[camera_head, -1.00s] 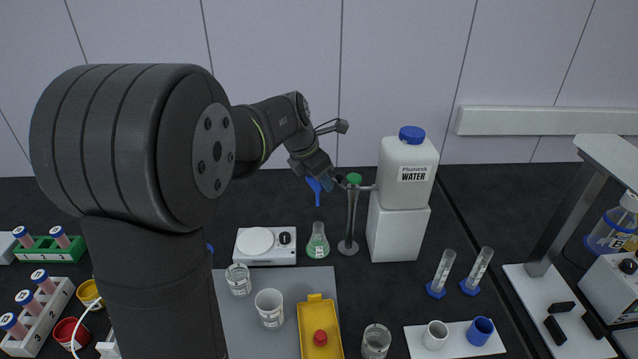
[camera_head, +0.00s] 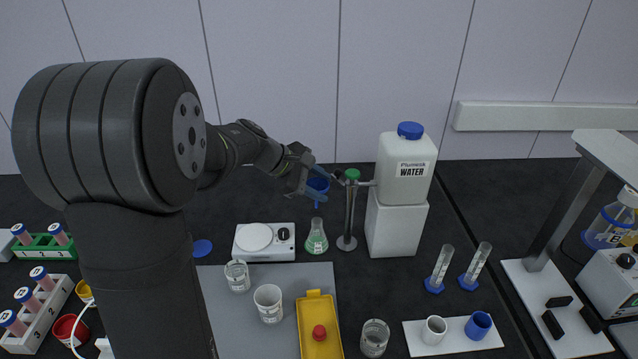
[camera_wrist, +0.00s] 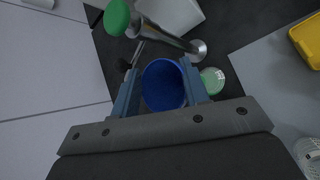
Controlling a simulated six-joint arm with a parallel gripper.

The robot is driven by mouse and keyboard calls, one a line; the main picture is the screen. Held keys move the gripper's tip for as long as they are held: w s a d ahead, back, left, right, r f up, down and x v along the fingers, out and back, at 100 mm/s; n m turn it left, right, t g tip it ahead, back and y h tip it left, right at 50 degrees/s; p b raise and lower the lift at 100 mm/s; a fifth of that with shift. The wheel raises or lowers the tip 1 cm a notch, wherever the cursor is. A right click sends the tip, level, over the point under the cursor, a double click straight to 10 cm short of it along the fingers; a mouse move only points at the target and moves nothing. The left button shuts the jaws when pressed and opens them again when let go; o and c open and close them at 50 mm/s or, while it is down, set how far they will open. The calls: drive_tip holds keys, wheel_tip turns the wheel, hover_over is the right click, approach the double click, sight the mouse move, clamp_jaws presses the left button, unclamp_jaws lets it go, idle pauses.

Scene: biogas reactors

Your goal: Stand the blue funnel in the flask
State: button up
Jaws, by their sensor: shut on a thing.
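My gripper (camera_head: 313,174) is shut on the blue funnel (camera_head: 318,187). In the wrist view the funnel (camera_wrist: 163,86) sits between my two fingers (camera_wrist: 160,92), wide mouth facing the camera. In the head view its narrow stem points down, roughly upright, above the flask. The flask (camera_head: 316,240) is a conical glass one with green contents, standing on the dark bench; in the wrist view it (camera_wrist: 213,80) shows just right of the right finger. The funnel's stem is apart from the flask in the head view.
A metal stand with a green top (camera_head: 349,215) is close to the right of the funnel. Behind it stands the white water container (camera_head: 404,165). A white hotplate (camera_head: 264,242) is left of the flask. A grey mat (camera_head: 215,290) with beakers and a yellow tray (camera_head: 312,315) lies in front.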

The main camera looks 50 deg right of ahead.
drive_tip(key=shift+m+g, duration=0.3)
drive_tip(key=shift+g, duration=0.1)
drive_tip(key=shift+f, duration=2.05)
drive_tip(key=shift+f, duration=2.15)
idle(0.3)
drive_tip(key=o, duration=1.5)
drive_tip(key=shift+c, duration=0.2)
drive_tip(key=shift+r, duration=3.5)
